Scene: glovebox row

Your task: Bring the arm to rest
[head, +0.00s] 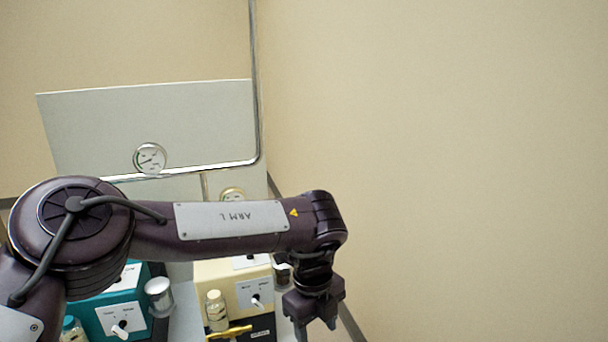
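My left arm (236,219), marked "ARM L", reaches across the picture from the left at about mid-height. Its wrist bends down at the right end. My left gripper (316,326) hangs pointing down near the bottom edge, to the right of the cream box (222,277). Its two fingers look apart, with nothing seen between them. The lower end of the gripper is close to the picture's edge. My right gripper is not in view.
Below my arm are a teal box (108,310) with a switch panel, a metal cup (159,294), a capped bottle (216,310) and a brass-coloured handle (229,332). A grey panel with a gauge (150,158) stands behind. Bare wall fills the right.

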